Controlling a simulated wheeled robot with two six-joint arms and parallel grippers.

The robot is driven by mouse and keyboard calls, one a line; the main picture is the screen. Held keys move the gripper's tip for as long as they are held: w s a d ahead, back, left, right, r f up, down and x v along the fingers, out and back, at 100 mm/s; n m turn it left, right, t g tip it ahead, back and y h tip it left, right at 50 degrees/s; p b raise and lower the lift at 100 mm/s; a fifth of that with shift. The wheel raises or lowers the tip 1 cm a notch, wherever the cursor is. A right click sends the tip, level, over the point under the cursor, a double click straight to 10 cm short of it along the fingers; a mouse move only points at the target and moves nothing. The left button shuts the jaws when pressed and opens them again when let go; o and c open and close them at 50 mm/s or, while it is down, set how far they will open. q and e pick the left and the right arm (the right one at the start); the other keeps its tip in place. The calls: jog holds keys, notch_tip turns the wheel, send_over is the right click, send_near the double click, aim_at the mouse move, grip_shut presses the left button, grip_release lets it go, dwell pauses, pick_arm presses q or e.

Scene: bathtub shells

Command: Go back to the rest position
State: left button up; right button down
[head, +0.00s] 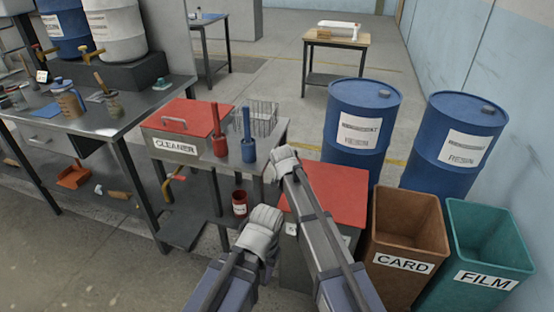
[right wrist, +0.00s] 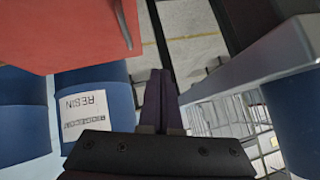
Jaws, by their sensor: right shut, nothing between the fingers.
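My left gripper (head: 260,232) is low in the middle of the head view, in front of the metal bench with the cleaner box. Its fingers are hidden, so its opening does not show. My right gripper (head: 282,160) is farther forward, between the right end of that bench and the red-lidded bin. In the right wrist view its dark fingers (right wrist: 160,95) are together with nothing between them. No held object shows.
The metal bench (head: 240,174) carries a red-lidded cleaner box (head: 180,125), red and blue tools and a wire basket (head: 262,112). A red-lidded bin (head: 335,190), blue drums (head: 360,115), a card bin (head: 405,240) and a film bin (head: 490,245) crowd the right.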

jog(key=s+d+f+n+g, duration=0.25)
jog(key=s+d, duration=0.35)
jog(key=s, duration=0.6)
jog(key=s+d+f+n+g, duration=0.15)
jog(key=s+d+g, duration=0.3)
jog(key=s, duration=0.65)
jog(key=s+d+f+n+g, duration=0.1)
jog(key=s+d+f+g, duration=0.15)
jog(key=s+d, duration=0.65)
jog(key=s+a+n+h, duration=0.1)
jog(key=s+a+n, duration=0.1)
jog(key=s+a, duration=0.35)
jog(key=s+a+n, duration=0.1)
jog(key=s+a, duration=0.1)
jog(key=a, duration=0.6)
notch_tip(320, 180, up, 15)
jog(key=p, duration=1.5)
jog(key=shift+s+r+p, duration=0.15)
jog(key=shift+r+p, duration=0.05)
jog(key=shift+p, duration=0.15)
